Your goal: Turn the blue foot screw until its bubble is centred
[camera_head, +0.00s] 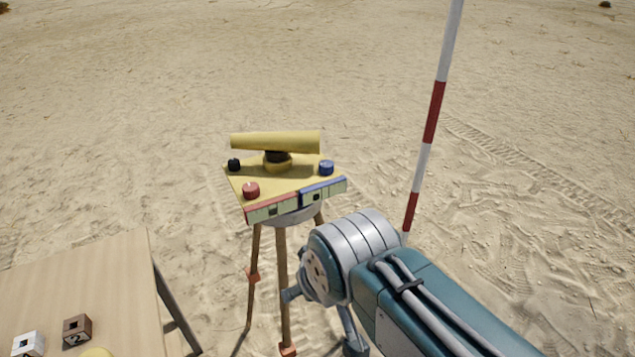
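A yellow levelling instrument with a telescope tube (275,142) stands on a tripod. The blue foot screw (326,167) is at the right corner of its yellow plate (285,185). A blue-framed vial (330,189) is on the plate's front edge, with a small dark window; its bubble is too small to make out. A red foot screw (251,190), a red-framed vial (262,213) and a black foot screw (234,165) are also on the plate. My arm is at lower right, below and apart from the blue screw. My gripper is mostly hidden behind the arm's end, its opening unclear.
Wooden tripod legs (283,285) stand left of my arm. A red and white pole (432,115) rises at right. A wooden table (90,275) at lower left holds a brown block (77,330), a white block (28,344) and a yellow object (97,352). Open sand surrounds them.

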